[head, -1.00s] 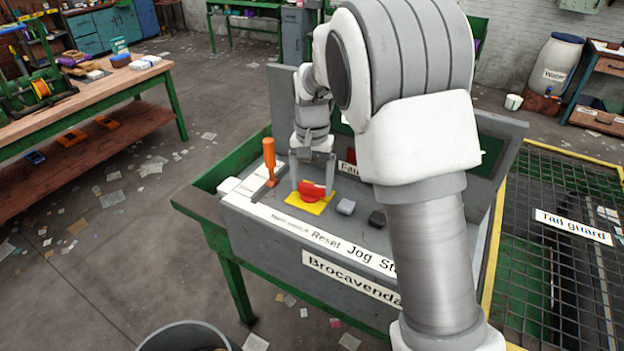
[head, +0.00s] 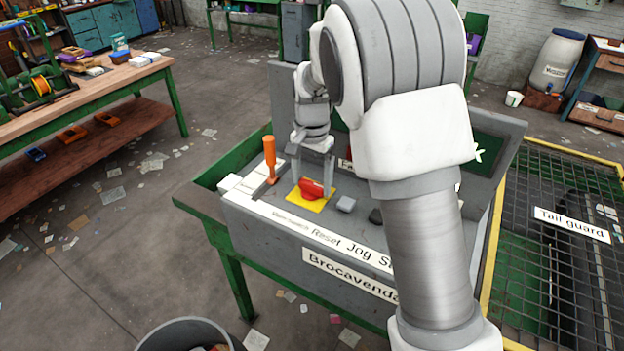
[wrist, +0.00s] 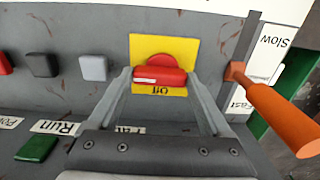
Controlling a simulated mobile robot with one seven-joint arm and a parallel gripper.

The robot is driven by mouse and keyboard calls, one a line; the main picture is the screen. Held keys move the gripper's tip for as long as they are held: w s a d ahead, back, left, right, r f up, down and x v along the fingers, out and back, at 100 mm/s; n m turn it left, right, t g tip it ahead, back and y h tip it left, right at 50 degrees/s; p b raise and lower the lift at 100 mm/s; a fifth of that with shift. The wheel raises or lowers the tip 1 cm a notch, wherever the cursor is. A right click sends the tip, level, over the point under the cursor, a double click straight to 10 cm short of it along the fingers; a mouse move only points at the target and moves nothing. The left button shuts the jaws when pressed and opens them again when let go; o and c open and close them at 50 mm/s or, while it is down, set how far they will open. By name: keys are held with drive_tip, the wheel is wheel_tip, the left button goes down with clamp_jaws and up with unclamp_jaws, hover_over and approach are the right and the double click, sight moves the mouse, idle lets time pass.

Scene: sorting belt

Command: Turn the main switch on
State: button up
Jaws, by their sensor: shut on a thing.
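The main switch is a red rotary handle (head: 312,188) on a yellow plate (head: 318,206) at the left of the grey console. In the wrist view, the red handle (wrist: 160,76) lies crosswise on the yellow plate (wrist: 180,44), beside a printed "Off". My gripper (head: 313,180) reaches down over the plate. In the wrist view, my gripper (wrist: 158,78) has one finger at each end of the handle and is shut on it. An "On" mark is not readable; part of the lower labelling is hidden behind the gripper.
An orange lever (head: 269,158) stands close left of the switch, by the Slow and Fast labels. A grey button (head: 346,204) and a dark button (head: 375,216) sit to the right. In the wrist view, a green button (wrist: 37,148) is at lower left. My arm hides the console's right part.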

sight(313, 183)
drive_tip(key=o, duration=1.2)
drive_tip(key=shift+c, duration=0.2)
wheel_tip(313, 183, up, 18)
drive_tip(key=shift+f, duration=0.25)
drive_tip(key=s+d+r+n+t, duration=0.1)
drive_tip(key=s+d+r+n, duration=0.1)
drive_tip(key=s+d, duration=0.35)
drive_tip(key=s+d+r+n+t, duration=0.1)
drive_tip(key=s+d+r+t, duration=0.1)
drive_tip(key=s, duration=0.7)
drive_tip(key=s+d+f+n+t, duration=0.1)
drive_tip(key=s+f+n, duration=0.1)
drive_tip(key=s, duration=0.4)
drive_tip(key=s+d+f+n+t, duration=0.1)
drive_tip(key=s+f, duration=0.3)
drive_tip(key=s, duration=0.3)
drive_tip(key=shift+d+n+t, duration=0.3)
drive_tip(key=shift+d+n, duration=0.05)
drive_tip(key=shift+n, duration=0.05)
